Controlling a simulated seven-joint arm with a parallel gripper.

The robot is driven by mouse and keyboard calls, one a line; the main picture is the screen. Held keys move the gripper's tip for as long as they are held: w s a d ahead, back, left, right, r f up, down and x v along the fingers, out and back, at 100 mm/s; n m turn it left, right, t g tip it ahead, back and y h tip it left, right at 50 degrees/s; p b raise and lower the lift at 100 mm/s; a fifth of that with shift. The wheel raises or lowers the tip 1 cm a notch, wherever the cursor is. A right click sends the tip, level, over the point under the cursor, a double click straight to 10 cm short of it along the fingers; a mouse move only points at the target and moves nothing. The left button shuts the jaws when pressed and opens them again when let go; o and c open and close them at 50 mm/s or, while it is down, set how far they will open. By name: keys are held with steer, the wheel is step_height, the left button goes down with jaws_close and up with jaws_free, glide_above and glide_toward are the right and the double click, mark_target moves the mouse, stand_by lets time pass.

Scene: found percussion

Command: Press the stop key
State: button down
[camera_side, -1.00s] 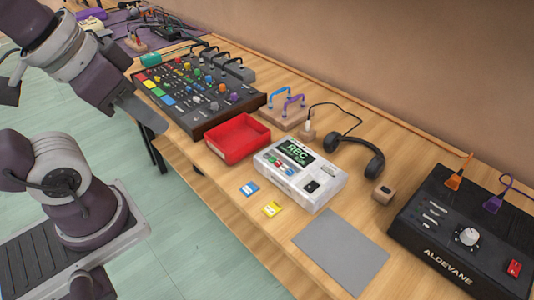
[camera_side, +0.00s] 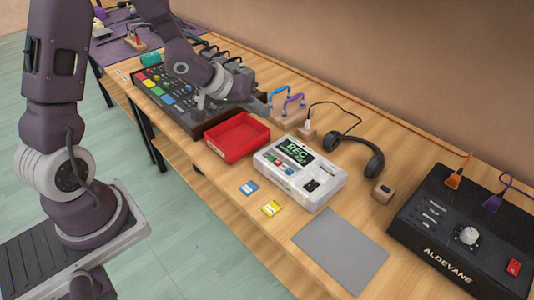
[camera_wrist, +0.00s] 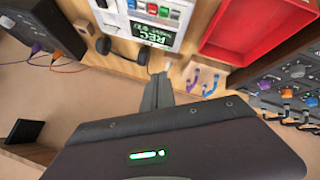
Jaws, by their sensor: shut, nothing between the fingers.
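The white recorder (camera_side: 327,177) sits on the wooden bench in the side view, its screen (camera_side: 295,151) reading REC. A row of small coloured keys (camera_side: 279,163) lies on its top, along the front side of the screen. The keys also show at the top edge of the wrist view (camera_wrist: 153,9). Their labels are too small to read, so I cannot tell which is stop. My gripper (camera_wrist: 158,80) is shut and empty. In the side view it is over the mixer's right end, behind the red tray and apart from the recorder.
The red tray (camera_side: 237,137) stands left of the recorder, beside the mixer (camera_side: 165,92). Headphones (camera_side: 365,150) lie behind the recorder.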

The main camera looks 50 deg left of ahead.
mark_target(267, 155)
steer(key=shift+w+d+f+n+h, duration=0.15)
steer(key=shift+d+f+h, duration=0.15)
steer(key=shift+f, duration=0.15)
steer(key=shift+w+d+f+n+h, duration=0.15)
steer(key=shift+f+h, duration=0.15)
steer(key=shift+f, duration=0.15)
steer(key=shift+s+f, duration=0.1)
steer(key=shift+f, duration=4.3)
steer(key=shift+f, duration=0.1)
steer(key=shift+f, duration=0.3)
steer(key=shift+f, duration=0.35)
steer(key=shift+r, duration=0.75)
